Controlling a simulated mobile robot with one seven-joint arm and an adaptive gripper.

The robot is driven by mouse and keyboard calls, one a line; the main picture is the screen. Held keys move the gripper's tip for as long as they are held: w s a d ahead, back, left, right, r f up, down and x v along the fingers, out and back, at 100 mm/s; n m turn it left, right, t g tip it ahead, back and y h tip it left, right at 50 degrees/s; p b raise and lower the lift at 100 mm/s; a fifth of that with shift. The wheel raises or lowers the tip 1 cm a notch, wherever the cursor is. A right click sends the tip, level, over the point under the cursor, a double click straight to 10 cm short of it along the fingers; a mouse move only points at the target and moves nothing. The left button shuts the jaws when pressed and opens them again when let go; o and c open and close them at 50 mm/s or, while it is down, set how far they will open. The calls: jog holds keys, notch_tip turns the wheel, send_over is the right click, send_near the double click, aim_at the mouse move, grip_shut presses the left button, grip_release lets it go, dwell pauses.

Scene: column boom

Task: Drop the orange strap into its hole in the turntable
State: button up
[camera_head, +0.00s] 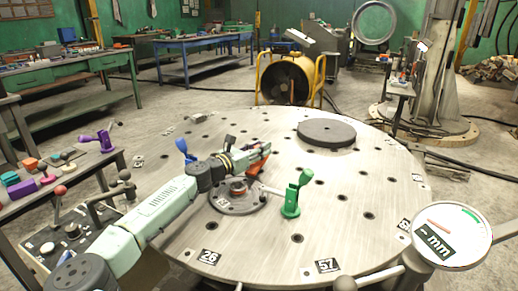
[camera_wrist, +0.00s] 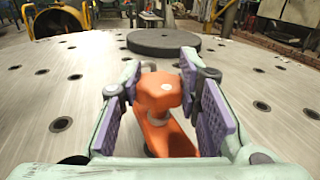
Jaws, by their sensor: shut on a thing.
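The orange strap (camera_wrist: 165,135) with its hex-shaped head is between the purple pads of my gripper (camera_wrist: 163,95) in the wrist view. In the head view, only a small part of the strap (camera_head: 254,168) shows below my gripper (camera_head: 265,150), which is shut on it over the turntable. The grey turntable (camera_head: 330,235) has many dark round holes. Which hole belongs to the strap cannot be told. Whether the strap's lower end touches the table is hidden.
A green clamp (camera_head: 292,196) stands upright right of my gripper, near a dark round flange (camera_head: 238,196). A blue clamp (camera_head: 184,151) stands to the left. A dark disc (camera_head: 326,132) lies at the back. A dial gauge (camera_head: 445,236) is at front right. The right half is mostly clear.

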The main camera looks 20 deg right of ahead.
dwell(0.7)
jog(key=shift+f+b, duration=0.5)
jog(key=shift+b, duration=0.15)
jog(key=shift+f, duration=0.25)
jog(key=o, duration=0.9)
jog(key=shift+f, duration=0.15)
jog(key=shift+s, duration=0.1)
jog(key=shift+r+p, duration=1.85)
jog(key=shift+r, duration=1.95)
